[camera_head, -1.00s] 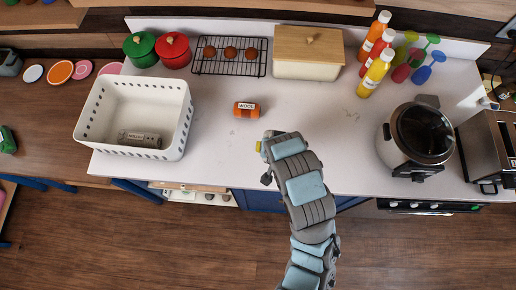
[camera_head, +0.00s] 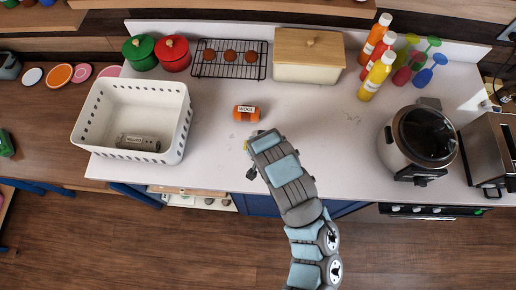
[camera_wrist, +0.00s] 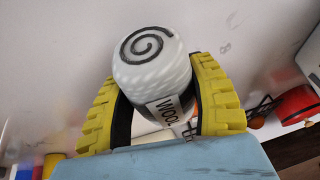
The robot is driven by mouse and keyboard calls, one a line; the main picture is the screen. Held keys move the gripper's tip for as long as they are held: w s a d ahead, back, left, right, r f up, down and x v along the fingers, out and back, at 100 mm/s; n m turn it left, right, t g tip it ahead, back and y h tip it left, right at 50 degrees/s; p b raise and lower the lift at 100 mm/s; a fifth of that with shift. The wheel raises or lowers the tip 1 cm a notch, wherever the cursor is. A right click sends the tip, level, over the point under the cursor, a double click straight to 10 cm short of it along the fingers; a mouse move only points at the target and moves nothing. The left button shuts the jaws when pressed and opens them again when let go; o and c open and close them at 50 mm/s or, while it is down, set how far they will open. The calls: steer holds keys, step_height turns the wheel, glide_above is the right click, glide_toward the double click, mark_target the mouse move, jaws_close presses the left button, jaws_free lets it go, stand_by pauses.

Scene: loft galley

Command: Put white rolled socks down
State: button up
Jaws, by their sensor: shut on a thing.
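The white rolled socks (camera_wrist: 152,68) show in the wrist view, with a dark spiral on the end and a label reading "WOOL". My gripper (camera_wrist: 158,110) is shut on them, with a yellow ribbed finger on each side. In the head view my gripper (camera_head: 247,147) is mostly hidden by my own arm, over the front part of the white counter (camera_head: 330,150). The socks are hidden there. I cannot tell whether they touch the counter.
An orange roll labelled "WOOL" (camera_head: 246,113) lies just behind my gripper. A white basket (camera_head: 88,112) at the left holds a grey labelled roll (camera_head: 138,142). A wire rack (camera_head: 229,70) and cream box (camera_head: 307,73) stand behind. The counter right of my gripper is clear up to the cooker (camera_head: 420,135).

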steer(key=shift+f, duration=1.65)
steer(key=shift+f, duration=0.15)
steer(key=o, duration=1.2)
steer(key=p+v, duration=0.1)
steer(key=v, duration=0.9)
steer(key=shift+w+a+r+p, duration=0.1)
steer(key=shift+w+r+p, duration=0.05)
steer(key=shift+r+p, duration=0.65)
steer(key=shift+p, duration=0.4)
steer(key=shift+s+r+p, duration=0.35)
steer(key=shift+s+p, duration=0.05)
steer(key=shift+p, duration=0.3)
